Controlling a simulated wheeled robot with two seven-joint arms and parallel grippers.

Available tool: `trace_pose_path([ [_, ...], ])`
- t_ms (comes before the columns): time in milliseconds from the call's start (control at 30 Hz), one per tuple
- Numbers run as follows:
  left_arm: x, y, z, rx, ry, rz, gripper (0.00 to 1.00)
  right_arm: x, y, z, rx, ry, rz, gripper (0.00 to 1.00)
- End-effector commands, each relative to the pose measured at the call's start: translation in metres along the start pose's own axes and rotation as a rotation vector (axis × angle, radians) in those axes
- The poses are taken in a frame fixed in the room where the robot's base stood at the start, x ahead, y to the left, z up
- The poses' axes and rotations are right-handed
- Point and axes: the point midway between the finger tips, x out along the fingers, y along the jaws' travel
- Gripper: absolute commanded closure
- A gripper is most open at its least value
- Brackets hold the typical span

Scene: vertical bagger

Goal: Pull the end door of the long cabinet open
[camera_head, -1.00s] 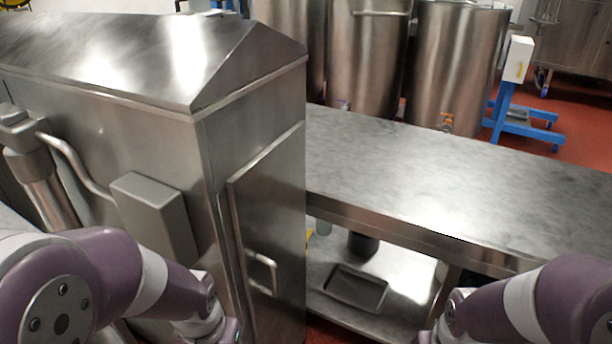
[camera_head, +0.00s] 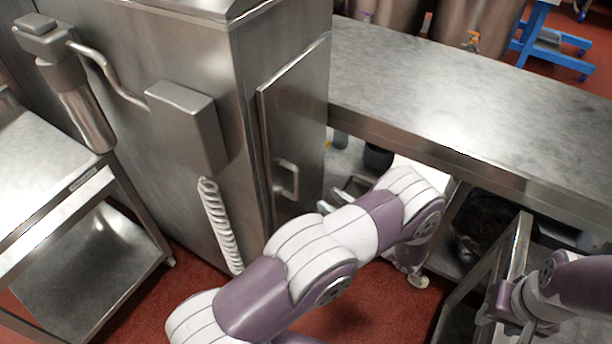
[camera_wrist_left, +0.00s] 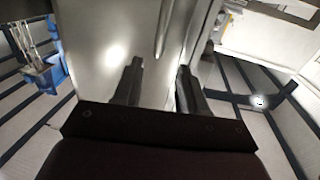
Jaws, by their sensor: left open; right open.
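The long cabinet (camera_head: 190,50) is brushed steel and stands at the left. Its end door (camera_head: 300,110) looks shut against the end face, with a small bar handle (camera_head: 292,178) on its lower part. My left gripper (camera_head: 335,201) is open just right of the handle, apart from it and partly hidden behind my left arm. In the left wrist view its two dark fingers (camera_wrist_left: 159,78) are spread with nothing between them, before a shiny steel panel (camera_wrist_left: 100,45). My right gripper (camera_head: 492,314) is at the lower right, away from the door; its fingertips are small and hard to see.
A steel table (camera_head: 450,90) with a lower shelf stands directly right of the door. A grey box (camera_head: 190,125) and a coiled cable (camera_head: 220,225) are on the cabinet's side. A steel side table (camera_head: 90,200) stands left. Red floor (camera_head: 375,310) is open in front.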

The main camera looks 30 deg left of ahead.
Motion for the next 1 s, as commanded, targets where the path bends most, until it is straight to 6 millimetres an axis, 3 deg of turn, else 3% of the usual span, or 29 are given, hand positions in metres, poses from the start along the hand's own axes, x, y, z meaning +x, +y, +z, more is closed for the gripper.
trace_pose_path([
  [300, 0.074, -0.001, -0.005, 0.005, -0.001, -0.004, 0.58, -0.028, 0.0, -0.003, 0.0, 0.0, 0.0, 0.57],
  [500, 0.111, 0.0, -0.003, 0.003, -0.001, 0.0, 0.58, -0.037, 0.0, -0.004, 0.0, 0.0, 0.0, 0.57],
  [867, 0.123, 0.001, 0.0, 0.003, -0.002, 0.003, 0.58, -0.038, 0.0, -0.004, 0.0, 0.0, 0.0, 0.57],
  [900, 0.123, 0.001, 0.0, 0.003, -0.002, 0.003, 0.62, -0.038, 0.0, -0.004, 0.0, 0.0, 0.0, 0.57],
  [1000, 0.123, 0.001, 0.0, 0.003, -0.002, 0.003, 0.94, -0.038, 0.0, -0.004, 0.0, 0.0, 0.0, 0.57],
])
